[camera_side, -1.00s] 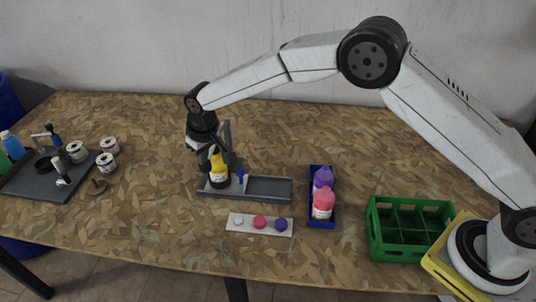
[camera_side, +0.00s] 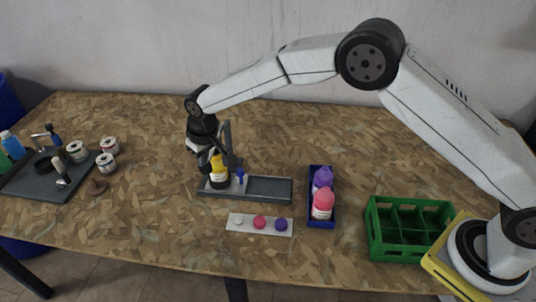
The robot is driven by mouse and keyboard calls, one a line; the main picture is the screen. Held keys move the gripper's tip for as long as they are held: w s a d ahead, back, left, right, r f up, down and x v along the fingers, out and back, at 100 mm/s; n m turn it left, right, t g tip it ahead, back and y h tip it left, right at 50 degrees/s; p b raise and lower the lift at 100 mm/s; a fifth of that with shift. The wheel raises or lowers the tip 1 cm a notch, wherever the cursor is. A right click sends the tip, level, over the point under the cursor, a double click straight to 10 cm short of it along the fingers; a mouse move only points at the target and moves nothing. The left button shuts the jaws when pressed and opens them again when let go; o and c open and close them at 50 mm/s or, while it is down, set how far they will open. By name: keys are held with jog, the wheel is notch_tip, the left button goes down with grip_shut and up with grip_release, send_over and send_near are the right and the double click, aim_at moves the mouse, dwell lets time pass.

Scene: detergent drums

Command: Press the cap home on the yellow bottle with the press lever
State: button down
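The yellow bottle (camera_side: 217,167) stands upright at the left end of a grey fixture tray (camera_side: 270,198), with a dark band around its lower part. The press lever's dark upright post (camera_side: 228,136) rises just behind it. A small blue piece (camera_side: 240,176) is right of the bottle. My gripper (camera_side: 208,158) is low, right behind and beside the bottle's top. Its fingers are dark and partly hidden, so I cannot tell whether they touch the bottle or the lever. Whether the cap is seated is too small to tell.
A white strip with white, pink and purple caps (camera_side: 259,222) lies in front. A blue bin (camera_side: 322,218) holds a purple and a pink bottle. An empty green crate (camera_side: 400,247) is at the right. A dark tray (camera_side: 45,184) with cans and tools is at the left.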

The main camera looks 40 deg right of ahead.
jog(key=shift+w+d+r, duration=0.15)
jog(key=shift+r, duration=0.7)
jog(key=shift+w+d+r, duration=0.15)
jog(key=shift+r, duration=0.8)
jog(key=shift+v, duration=0.85)
jog(key=shift+w+r, duration=0.1)
jog(key=shift+w, duration=0.15)
jog(key=v, duration=0.3)
jog(key=shift+w+a+r, duration=0.1)
jog(key=shift+w+r, duration=0.2)
jog(key=shift+r, duration=0.15)
